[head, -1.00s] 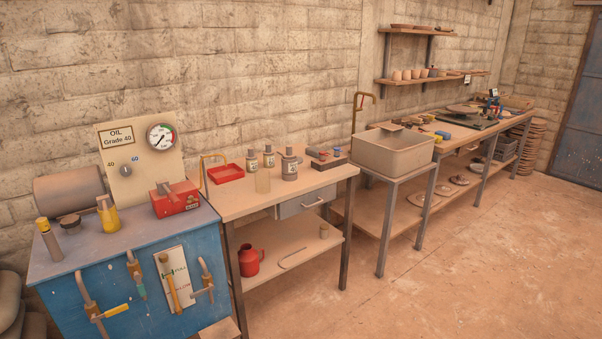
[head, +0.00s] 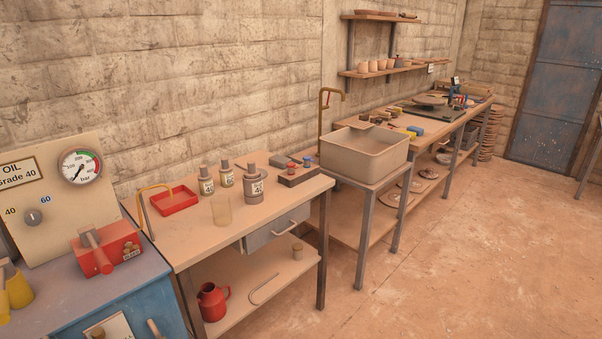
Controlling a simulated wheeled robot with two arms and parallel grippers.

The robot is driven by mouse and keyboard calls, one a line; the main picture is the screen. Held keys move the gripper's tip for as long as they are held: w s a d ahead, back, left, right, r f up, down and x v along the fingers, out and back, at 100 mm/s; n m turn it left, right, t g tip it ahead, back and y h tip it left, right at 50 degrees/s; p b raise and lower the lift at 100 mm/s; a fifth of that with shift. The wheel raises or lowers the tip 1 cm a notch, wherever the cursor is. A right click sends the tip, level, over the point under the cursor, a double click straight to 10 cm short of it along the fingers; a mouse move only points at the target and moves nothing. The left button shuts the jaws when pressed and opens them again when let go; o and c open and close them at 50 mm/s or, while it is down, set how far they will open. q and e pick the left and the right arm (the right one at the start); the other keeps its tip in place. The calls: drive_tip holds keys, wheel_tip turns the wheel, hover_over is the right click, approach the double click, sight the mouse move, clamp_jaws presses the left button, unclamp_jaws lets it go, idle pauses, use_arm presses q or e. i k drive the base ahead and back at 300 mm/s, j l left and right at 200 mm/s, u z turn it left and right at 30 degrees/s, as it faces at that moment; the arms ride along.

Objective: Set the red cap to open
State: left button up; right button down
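A small red cap (head: 291,166) shows on a dark block (head: 298,178) at the back right of the wooden workbench (head: 232,232). A blue cap (head: 307,163) sits beside it on the same block. Both are too small to tell whether the red cap is open or shut. Neither of my grippers is in view.
Bottles (head: 206,186), a grey can (head: 253,187) and a clear beaker (head: 222,212) stand left of the block. A red tray (head: 174,201) lies farther left. A sink (head: 365,152) stands to the right. The floor (head: 440,270) in front is clear.

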sight(290, 164)
drive_tip(key=i+l+u, duration=0.15)
drive_tip(key=u, duration=0.35)
drive_tip(key=i+l+u, duration=0.25)
drive_tip(key=u, duration=0.2)
